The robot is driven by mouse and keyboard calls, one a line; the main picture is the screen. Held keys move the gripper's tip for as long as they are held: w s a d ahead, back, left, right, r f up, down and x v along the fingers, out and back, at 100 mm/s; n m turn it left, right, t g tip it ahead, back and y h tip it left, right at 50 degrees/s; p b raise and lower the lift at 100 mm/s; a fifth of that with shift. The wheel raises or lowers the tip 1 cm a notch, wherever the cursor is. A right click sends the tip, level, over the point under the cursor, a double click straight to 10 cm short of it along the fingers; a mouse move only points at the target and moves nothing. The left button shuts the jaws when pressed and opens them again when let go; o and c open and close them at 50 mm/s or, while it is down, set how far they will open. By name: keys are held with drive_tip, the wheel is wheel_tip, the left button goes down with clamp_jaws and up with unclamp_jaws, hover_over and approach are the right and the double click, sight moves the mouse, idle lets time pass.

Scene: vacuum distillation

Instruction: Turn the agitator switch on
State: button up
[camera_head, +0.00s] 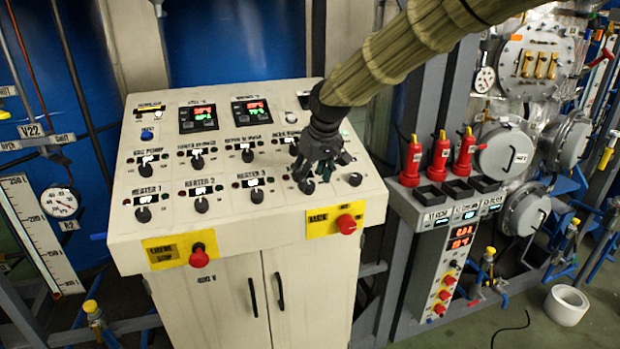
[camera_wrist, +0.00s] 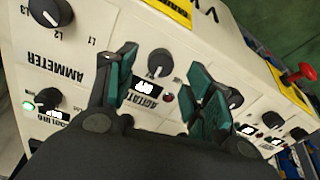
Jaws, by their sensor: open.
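The agitator switch is a black round knob (camera_wrist: 159,63) on the cream panel, above an upside-down "AGITAT…" label (camera_wrist: 142,103) in the wrist view. My gripper (camera_wrist: 167,76) is open, with one dark green finger on each side of the knob in that picture. Whether the fingers touch the knob cannot be told. In the head view my gripper (camera_head: 323,168) is low over the right part of the control panel (camera_head: 225,215), and it mostly hides the agitator switch there.
The ammeter knob (camera_wrist: 50,12) and cooling knob (camera_wrist: 45,98) lie left in the wrist view. In the head view, the heater 3 knob (camera_head: 257,196) is left of my gripper. A red button (camera_head: 346,224) sits on the panel's front edge.

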sight(310, 184)
drive_tip(key=shift+p+x, duration=0.35)
drive_tip(key=shift+x, duration=1.2)
drive_tip(key=c, duration=1)
